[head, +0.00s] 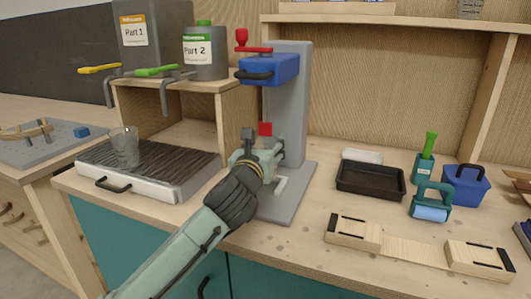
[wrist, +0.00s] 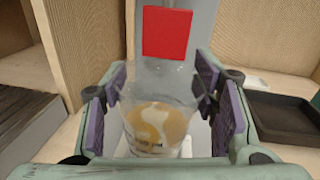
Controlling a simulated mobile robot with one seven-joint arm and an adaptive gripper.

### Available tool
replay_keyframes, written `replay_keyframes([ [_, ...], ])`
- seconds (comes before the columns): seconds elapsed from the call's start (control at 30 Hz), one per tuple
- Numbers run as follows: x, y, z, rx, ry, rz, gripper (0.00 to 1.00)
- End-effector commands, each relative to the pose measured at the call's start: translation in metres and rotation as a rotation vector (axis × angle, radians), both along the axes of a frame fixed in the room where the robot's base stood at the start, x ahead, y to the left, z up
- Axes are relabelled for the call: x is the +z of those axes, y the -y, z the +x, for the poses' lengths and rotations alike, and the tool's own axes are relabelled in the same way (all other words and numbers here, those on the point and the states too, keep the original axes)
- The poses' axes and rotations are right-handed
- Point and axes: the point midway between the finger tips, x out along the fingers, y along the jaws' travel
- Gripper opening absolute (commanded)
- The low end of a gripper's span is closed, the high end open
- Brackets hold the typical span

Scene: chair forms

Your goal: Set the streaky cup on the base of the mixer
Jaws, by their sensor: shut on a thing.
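The mixer (head: 290,110) is a tall grey stand with a blue head, a red square on its column and a flat grey base (head: 285,208). My gripper (head: 255,148) is in front of the column, above the base. In the wrist view its purple-padded fingers (wrist: 165,115) are shut around the streaky cup (wrist: 158,125), a clear cup with tan and white swirls inside. The cup looks upright, before the red square (wrist: 167,34). In the head view my gripper hides the cup, and the gap between cup and base cannot be judged.
A clear empty cup (head: 124,147) stands on the dark slatted tray (head: 150,165) to the left. Two part dispensers stand on the shelf above. A black tray (head: 371,181), a blue container (head: 466,187) and wooden blocks (head: 355,233) lie right of the base.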

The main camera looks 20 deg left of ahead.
Motion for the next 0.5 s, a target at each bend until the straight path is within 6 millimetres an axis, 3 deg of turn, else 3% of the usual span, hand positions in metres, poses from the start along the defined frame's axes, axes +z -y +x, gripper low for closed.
replay_keyframes([
  [0.2,-0.026,0.000,0.000,0.000,-0.001,-0.004,0.38],
  [0.47,-0.030,0.001,0.000,0.000,0.000,0.000,0.38],
  [0.5,-0.031,0.001,0.000,0.000,-0.001,0.000,0.57],
])
